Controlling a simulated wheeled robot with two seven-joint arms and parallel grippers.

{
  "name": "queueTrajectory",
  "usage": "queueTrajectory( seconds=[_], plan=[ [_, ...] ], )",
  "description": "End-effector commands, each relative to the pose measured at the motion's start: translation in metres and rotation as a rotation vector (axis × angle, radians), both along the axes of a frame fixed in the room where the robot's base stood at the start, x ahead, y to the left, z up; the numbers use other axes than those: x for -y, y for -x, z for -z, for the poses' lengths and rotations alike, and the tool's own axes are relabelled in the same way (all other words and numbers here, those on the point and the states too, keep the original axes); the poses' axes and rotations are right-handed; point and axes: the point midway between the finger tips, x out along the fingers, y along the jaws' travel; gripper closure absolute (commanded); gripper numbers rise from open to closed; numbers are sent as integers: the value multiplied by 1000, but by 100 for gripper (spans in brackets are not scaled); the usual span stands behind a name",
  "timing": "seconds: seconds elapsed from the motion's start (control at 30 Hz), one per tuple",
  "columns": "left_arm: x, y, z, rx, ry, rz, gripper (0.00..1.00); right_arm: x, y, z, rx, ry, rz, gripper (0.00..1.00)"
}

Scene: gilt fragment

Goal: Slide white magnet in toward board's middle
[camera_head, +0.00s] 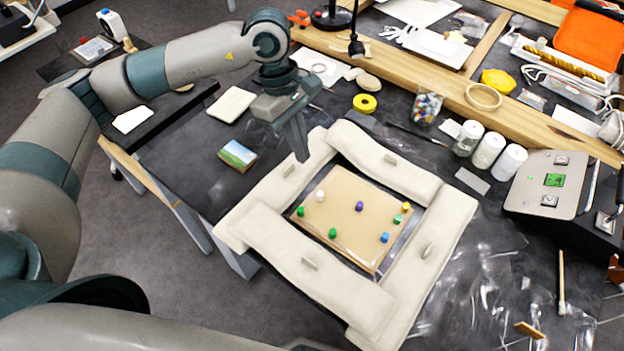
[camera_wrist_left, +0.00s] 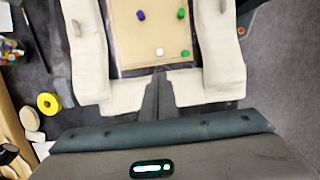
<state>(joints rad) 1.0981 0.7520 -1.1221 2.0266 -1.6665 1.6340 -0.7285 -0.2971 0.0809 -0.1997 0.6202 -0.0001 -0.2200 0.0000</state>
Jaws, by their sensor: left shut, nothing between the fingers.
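The tan board (camera_head: 341,231) lies inside a frame of thick cream padded bars. The white magnet (camera_head: 320,196) sits near the board's upper-left edge; it also shows in the left wrist view (camera_wrist_left: 159,51), near the board's edge closest to the gripper. A green magnet (camera_head: 300,211) is close beside it, and a purple magnet (camera_head: 359,206) is nearer the board's middle. My left gripper (camera_head: 301,157) is shut and empty, pointing down above the frame's upper-left corner, apart from the white magnet. Its fingertips show in the left wrist view (camera_wrist_left: 158,76). My right gripper is not in view.
Padded bars (camera_head: 385,160) surround the board with raised tabs on them. Green, blue and yellow magnets sit elsewhere on the board. A yellow tape roll (camera_head: 365,104), white jars (camera_head: 488,151) and a small picture tile (camera_head: 238,155) lie on the dark table around the frame.

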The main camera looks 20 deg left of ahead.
Motion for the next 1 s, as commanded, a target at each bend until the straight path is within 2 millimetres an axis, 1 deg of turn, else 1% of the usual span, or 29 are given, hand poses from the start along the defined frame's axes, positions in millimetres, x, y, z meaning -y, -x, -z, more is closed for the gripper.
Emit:
queueTrajectory(
  seconds=[0.27,0.47,0.67,1.0],
  plan=[
    [0,0,-1,0,0,0,100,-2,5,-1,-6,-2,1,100],
    [2,1,6,-2,0,0,100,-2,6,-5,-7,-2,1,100],
    [7,4,25,-4,0,0,100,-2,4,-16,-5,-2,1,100],
    [18,8,74,-4,0,-1,100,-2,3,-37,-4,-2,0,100]
  ],
)
